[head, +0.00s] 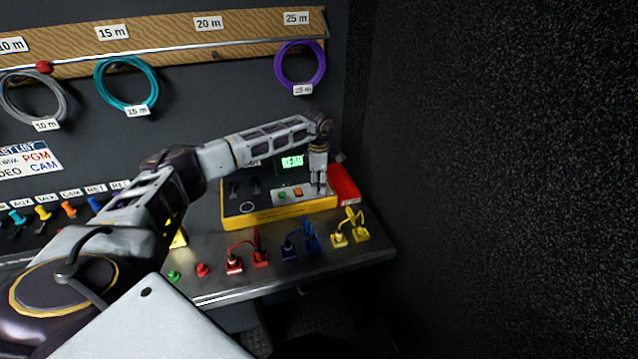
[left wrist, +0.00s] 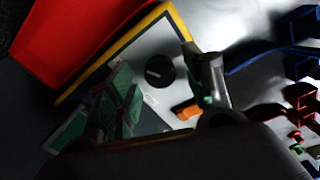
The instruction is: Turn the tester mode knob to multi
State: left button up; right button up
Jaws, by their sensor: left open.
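The tester (head: 235,222) is a yellow-edged box on the metal bench, with a lit green screen (head: 292,161) and a green and an orange button. In the left wrist view its panel (left wrist: 128,58) shows a round black mode knob (left wrist: 160,72) with a pale pointer line. The knob's labels are not legible. My left gripper (head: 318,188) points down over the panel's right end and hides the knob in the head view. In the left wrist view its open fingers (left wrist: 166,85) stand to either side of the knob, and contact cannot be told. My right gripper is not in view.
A red object (head: 344,185) stands right beside the tester. Red, blue and yellow plugs with leads (head: 300,240) stand along the front of the bench. Coiled cables (head: 127,84) hang on the wall behind. A dark textured wall (head: 500,180) closes the right side.

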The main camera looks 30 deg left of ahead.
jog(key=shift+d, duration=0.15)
pick_arm(q)
jog(key=shift+r, duration=0.5)
notch_tip(320, 180, up, 11)
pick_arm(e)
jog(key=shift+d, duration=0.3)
pick_arm(q)
jog(key=shift+r, duration=0.1)
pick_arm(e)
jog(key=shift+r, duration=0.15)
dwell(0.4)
pick_arm(q)
notch_tip(320, 180, up, 10)
jog(key=p, duration=1)
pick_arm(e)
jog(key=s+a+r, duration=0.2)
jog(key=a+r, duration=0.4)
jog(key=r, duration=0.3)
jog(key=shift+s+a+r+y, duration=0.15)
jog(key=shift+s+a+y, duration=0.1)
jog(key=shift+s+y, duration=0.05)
